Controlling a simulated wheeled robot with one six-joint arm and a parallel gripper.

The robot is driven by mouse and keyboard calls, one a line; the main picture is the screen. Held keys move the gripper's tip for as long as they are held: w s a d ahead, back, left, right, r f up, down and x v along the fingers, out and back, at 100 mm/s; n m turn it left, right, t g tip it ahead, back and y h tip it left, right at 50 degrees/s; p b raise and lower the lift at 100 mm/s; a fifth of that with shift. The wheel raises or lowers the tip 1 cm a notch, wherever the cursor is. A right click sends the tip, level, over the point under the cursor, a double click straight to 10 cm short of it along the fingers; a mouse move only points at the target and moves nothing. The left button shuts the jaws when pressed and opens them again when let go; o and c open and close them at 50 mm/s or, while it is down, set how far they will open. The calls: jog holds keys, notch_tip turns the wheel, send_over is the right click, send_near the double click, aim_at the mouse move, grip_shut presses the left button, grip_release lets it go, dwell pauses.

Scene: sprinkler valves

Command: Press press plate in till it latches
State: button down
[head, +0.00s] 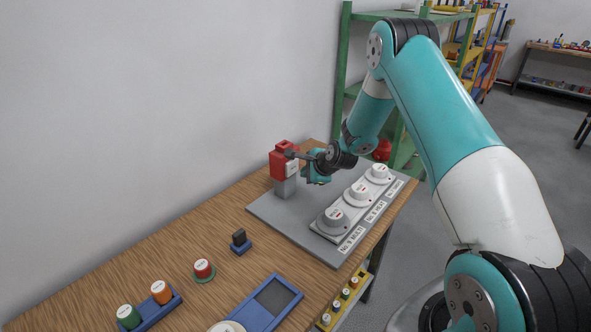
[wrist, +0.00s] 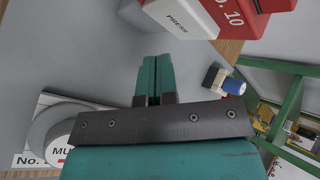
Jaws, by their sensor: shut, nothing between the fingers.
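The press plate (wrist: 178,18) is a pale white piece marked PRESS at the top of the wrist view, beside a red housing (wrist: 238,12) marked No. 10. In the head view, the red housing (head: 281,155) stands on a grey post at the back of the grey base panel, with a pale face (head: 291,170) below it. My gripper (wrist: 154,58) has its teal fingers closed together and empty, just below the plate in the wrist view, with a visible gap. In the head view my gripper (head: 291,154) is right beside the housing; contact cannot be told there.
A pale strip (head: 327,230) with three round white knobs and labels lies on the grey panel (head: 268,212). Nearer are a red button (head: 203,268), a dark block on a blue base (head: 240,240) and a blue tray (head: 286,290). A green shelf (head: 345,60) stands behind.

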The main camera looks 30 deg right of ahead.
jog(key=shift+s, duration=0.1)
jog(key=s, duration=0.1)
jog(key=s+d, duration=0.1)
jog(key=s, duration=0.2)
jog(key=shift+s+d, duration=0.25)
jog(key=shift+d, duration=0.1)
dwell(0.8)
jog(key=s+a+r+n+g+y+b, duration=0.1)
jog(key=s+a+r+n, duration=0.35)
jog(key=a, duration=0.25)
jog(key=s+a+r+n+g+y, duration=0.2)
jog(key=s+a+r+n, duration=0.1)
jog(key=a+r+n, duration=0.35)
jog(key=s+a+r+n+g+y+b, duration=0.1)
jog(key=s+a+r+n, duration=0.3)
jog(key=a, duration=0.4)
jog(key=s+a+r+n+g, duration=0.1)
jog(key=s+a+r+n, duration=0.1)
jog(key=s+n, duration=0.2)
jog(key=s+a+r+n+g, duration=0.2)
jog(key=s+n, duration=0.3)
jog(key=s, duration=0.6)
jog(key=s+a+r+n+g+h+b, duration=0.1)
jog(key=s+a+r+n+g, duration=0.1)
jog(key=s+n, duration=0.3)
jog(key=s+r, duration=0.1)
jog(key=s, duration=0.1)
jog(key=shift+s+r, duration=0.25)
jog(key=shift+s, duration=0.15)
